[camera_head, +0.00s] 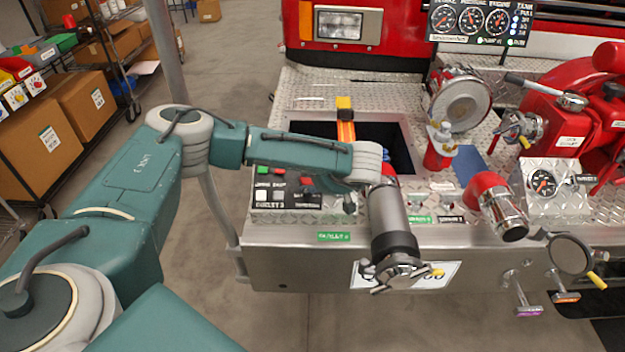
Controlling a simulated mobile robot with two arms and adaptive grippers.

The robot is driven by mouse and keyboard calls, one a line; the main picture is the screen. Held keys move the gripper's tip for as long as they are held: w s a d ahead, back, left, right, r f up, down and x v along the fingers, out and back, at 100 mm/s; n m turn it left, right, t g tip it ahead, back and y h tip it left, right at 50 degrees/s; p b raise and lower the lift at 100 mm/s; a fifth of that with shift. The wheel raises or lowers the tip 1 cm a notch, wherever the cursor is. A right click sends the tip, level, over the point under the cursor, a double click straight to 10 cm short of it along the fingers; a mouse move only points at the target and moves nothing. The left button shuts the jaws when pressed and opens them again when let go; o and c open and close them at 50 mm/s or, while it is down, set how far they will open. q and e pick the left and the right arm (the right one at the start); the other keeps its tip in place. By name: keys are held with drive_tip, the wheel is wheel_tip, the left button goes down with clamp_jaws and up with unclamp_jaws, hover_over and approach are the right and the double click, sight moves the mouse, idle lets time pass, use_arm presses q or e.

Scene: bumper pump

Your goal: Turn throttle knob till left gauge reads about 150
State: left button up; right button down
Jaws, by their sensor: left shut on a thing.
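The left gauge (443,18) is the first of three dials on a black panel at the top right. Its reading is too small to make out. A small control box (262,194) with coloured buttons and labels sits on the bumper. My left arm reaches over this box from the left, and its grey wrist covers the right end. My left gripper (349,203) is mostly hidden under the wrist, pointing down at that end, and is shut on what seems to be the throttle knob. The knob itself is hidden. My right gripper is not in view.
A red elbow outlet with a chrome end (500,205) and a small gauge (543,183) lie further right. Behind the box is an open bay (392,135). Shelves with cartons (38,150) stand at the left.

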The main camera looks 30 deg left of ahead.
use_arm(q)
drive_tip(key=shift+s+a+f+m+t, duration=0.2)
drive_tip(key=shift+s+m+t, duration=0.1)
drive_tip(key=shift+m, duration=0.3)
drive_tip(key=o, duration=1)
drive_tip(key=shift+c, duration=0.2)
drive_tip(key=shift+o, duration=0.7)
drive_tip(key=shift+a+r, duration=0.15)
drive_tip(key=shift+d+r, duration=0.25)
drive_tip(key=shift+d, duration=0.1)
drive_tip(key=v, duration=0.7)
drive_tip(key=shift+s, duration=0.2)
